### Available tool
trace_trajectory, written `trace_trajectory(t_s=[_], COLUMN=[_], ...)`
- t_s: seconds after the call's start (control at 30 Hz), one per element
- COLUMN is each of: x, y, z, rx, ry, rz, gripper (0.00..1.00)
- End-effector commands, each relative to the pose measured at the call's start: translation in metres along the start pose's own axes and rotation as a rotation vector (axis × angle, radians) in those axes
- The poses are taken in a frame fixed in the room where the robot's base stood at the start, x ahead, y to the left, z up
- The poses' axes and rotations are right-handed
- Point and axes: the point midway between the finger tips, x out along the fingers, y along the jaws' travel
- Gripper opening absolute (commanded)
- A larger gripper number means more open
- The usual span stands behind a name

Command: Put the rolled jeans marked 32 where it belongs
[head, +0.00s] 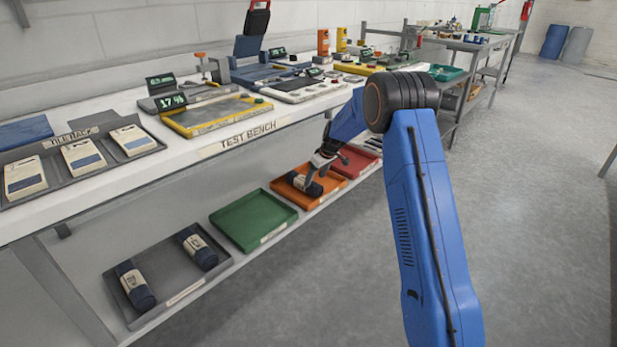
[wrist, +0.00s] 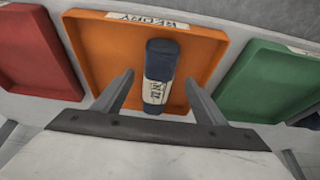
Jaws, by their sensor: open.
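A dark blue roll of jeans (wrist: 160,70) with a pale paper band lies in the orange tray (wrist: 95,50), whose label looks like REDRY. Marks on the band are too blurred to read surely. The same roll (head: 305,184) shows in the head view in the orange tray (head: 328,192) on the lower shelf. My gripper (wrist: 160,82) is open, with one finger on each side of the roll and clear gaps between. Two more banded rolls, a left one (head: 137,286) and a right one (head: 197,249), lie in the grey tray (head: 165,270); their marks are unreadable.
An empty green tray (head: 253,219) lies between the grey and orange trays. A red tray (head: 352,163) is on the orange tray's other side. The test bench (head: 235,140) overhangs the shelf, with a tile rack (head: 80,165) and several devices. The floor (head: 320,285) is clear.

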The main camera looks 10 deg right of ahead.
Motion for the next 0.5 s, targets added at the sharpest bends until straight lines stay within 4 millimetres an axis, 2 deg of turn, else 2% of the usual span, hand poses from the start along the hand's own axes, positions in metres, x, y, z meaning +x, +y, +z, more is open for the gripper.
trace_trajectory(t_s=[0.1, 0.23, 0.5], x=[-0.010, -0.019, -0.028], y=[0.001, 0.001, 0.000], z=[0.023, 0.044, 0.067], rx=[0.002, 0.002, 0.001], ry=[0.000, 0.000, 0.001], rz=[0.001, 0.001, 0.000], gripper=[0.65, 0.65, 0.65])
